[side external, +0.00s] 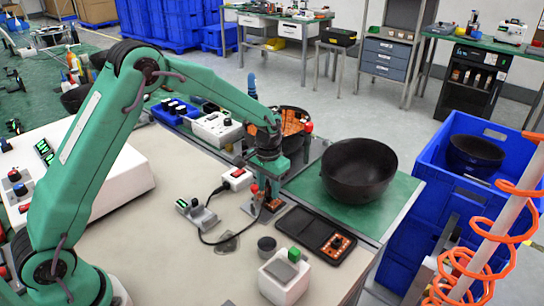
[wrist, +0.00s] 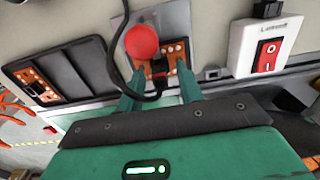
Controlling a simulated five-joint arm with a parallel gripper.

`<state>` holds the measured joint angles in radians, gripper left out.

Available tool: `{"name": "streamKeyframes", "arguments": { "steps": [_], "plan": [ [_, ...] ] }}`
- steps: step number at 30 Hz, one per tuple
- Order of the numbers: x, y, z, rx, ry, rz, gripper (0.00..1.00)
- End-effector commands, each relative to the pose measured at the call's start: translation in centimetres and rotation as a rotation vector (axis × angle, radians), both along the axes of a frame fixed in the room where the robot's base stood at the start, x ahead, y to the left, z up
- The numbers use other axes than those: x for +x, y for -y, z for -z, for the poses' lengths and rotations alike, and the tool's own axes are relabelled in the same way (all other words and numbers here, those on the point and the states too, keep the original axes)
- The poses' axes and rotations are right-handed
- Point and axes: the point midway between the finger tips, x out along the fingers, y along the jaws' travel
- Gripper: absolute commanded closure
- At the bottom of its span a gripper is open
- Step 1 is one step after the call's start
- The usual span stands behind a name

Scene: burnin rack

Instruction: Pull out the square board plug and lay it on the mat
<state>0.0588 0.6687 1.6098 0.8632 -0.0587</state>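The board (side external: 271,204), orange with a grey base, lies on the bench beneath my gripper (side external: 266,182); it also shows in the wrist view (wrist: 177,49). A dark plug (wrist: 159,72) with a black cable sits at the board, between my two teal fingers (wrist: 160,88). The fingers are apart, one on each side of it; I cannot tell whether they touch it. The plug's square shape is not clear, and the arm hides it in the side view. A small flat grey patch (side external: 228,243) on the bench may be the mat.
A red ball knob (wrist: 141,41) stands close beside the plug. A white box with a red switch (side external: 237,178) and a grey device (side external: 197,214) are nearby.

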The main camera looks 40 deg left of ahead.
Motion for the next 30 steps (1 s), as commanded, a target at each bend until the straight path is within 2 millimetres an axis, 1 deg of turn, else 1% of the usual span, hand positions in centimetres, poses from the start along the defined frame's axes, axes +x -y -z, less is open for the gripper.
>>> {"name": "streamKeyframes", "arguments": {
  "steps": [8, 9, 14, 23, 30],
  "plan": [
    [0.01, 0.0, -0.01, 0.0, 0.0, 0.0, 0.64],
    [0.01, 0.0, -0.01, 0.0, 0.0, 0.0, 0.68],
    [0.0, 0.0, -0.01, 0.0, 0.0, 0.0, 0.99],
    [0.01, 0.0, -0.09, 0.0, 0.0, 0.0, 1.0],
    [0.04, 0.0, -0.67, 0.0, 0.002, 0.0, 1.0]
  ]
}}
